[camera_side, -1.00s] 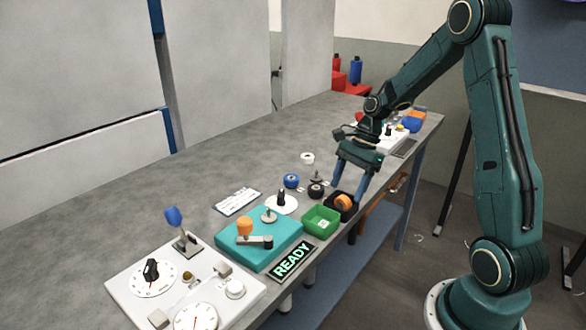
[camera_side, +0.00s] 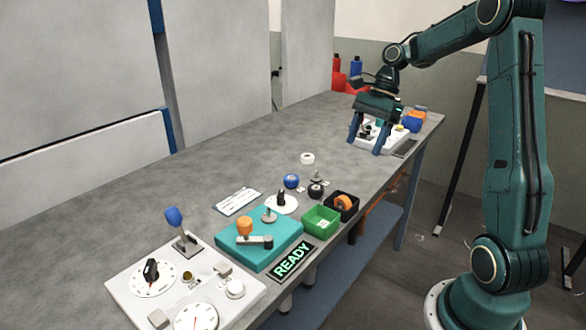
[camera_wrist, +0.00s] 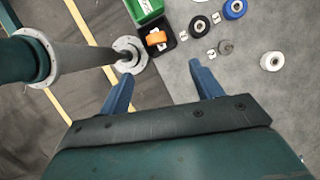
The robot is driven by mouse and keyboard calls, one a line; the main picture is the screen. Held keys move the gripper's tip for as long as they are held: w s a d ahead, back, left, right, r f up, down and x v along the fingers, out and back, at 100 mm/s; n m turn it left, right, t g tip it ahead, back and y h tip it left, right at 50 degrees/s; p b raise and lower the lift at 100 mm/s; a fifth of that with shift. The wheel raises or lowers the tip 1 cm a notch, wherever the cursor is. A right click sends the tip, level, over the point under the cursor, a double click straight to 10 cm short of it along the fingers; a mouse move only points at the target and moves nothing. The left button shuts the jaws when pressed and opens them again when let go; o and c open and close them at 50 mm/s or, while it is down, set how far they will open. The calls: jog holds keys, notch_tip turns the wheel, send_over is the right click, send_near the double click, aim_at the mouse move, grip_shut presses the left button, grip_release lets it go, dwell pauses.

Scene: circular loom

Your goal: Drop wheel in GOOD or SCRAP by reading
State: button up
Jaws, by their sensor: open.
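An orange wheel (camera_side: 343,202) lies in the black bin (camera_side: 354,211); it also shows in the wrist view (camera_wrist: 155,38). The green bin (camera_side: 321,221) beside it holds only a small pale label that I can see. My gripper (camera_side: 365,147) is open and empty, raised over the far end of the bench, away from the bins. In the wrist view my fingers (camera_wrist: 163,82) are spread with nothing between them. A blue wheel (camera_side: 291,181), a black wheel (camera_side: 316,190) and a white wheel (camera_side: 307,158) rest on the bench. The lettering on the bins is not legible.
A teal block (camera_side: 262,257) with an orange-knobbed crank stands nearer the camera, by a lit READY sign (camera_side: 291,262). A white panel with dials (camera_side: 135,290) is at the front. Another white unit (camera_side: 397,137) sits below my gripper. The bench's left side is clear.

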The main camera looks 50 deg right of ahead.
jog(key=shift+v, duration=0.75)
jog(key=shift+a, duration=0.1)
jog(key=s+a+r+n+t+h, duration=0.1)
jog(key=s+a+r+n, duration=0.15)
jog(key=a+n, duration=0.35)
jog(key=s+a+r+n+h, duration=0.1)
jog(key=s+a+r+n, duration=0.15)
jog(key=a, duration=0.65)
jog(key=s+a+n+t+h, duration=0.2)
jog(key=s+a+n, duration=0.3)
jog(key=s+n, duration=0.6)
jog(key=shift+s+a+f+n+t, duration=0.25)
jog(key=shift+f+n+t, duration=0.25)
jog(key=shift+n+t, duration=0.25)
jog(key=shift+w, duration=0.1)
